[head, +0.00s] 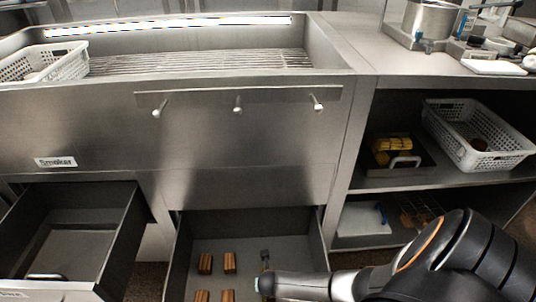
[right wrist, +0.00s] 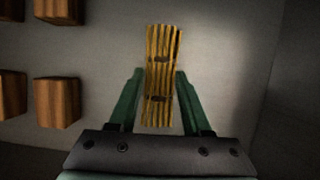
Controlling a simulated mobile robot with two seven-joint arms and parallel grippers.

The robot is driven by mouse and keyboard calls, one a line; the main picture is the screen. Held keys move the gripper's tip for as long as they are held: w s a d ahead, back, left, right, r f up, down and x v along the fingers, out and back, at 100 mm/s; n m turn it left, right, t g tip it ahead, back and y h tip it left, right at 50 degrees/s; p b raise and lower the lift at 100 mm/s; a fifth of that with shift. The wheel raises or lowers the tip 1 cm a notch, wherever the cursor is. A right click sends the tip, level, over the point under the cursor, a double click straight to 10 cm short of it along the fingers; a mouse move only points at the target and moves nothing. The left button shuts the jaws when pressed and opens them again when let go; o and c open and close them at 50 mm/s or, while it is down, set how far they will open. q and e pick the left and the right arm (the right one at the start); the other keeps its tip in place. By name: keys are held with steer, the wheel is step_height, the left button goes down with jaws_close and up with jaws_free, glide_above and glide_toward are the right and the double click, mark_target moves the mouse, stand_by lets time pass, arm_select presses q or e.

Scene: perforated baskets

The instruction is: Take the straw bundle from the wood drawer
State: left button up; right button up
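The straw bundle (right wrist: 162,72) is a bound bunch of yellow sticks with dark ties, seen in the right wrist view on the grey drawer floor. My right gripper (right wrist: 158,98) is open, its green fingers on either side of the bundle's lower part. A gap shows at the left finger; whether the right finger touches cannot be told. In the head view my right arm reaches over the open drawer (head: 182,243) with several wood blocks (head: 229,262); the bundle cannot be made out there. My left gripper is not in view.
Wood blocks also show left of the bundle in the right wrist view (right wrist: 58,102). Shelves at right hold a white basket (head: 475,150) and a dark tray (head: 420,172) with yellow pieces.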

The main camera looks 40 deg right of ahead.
jaws_close()
steer(key=shift+r, duration=0.1)
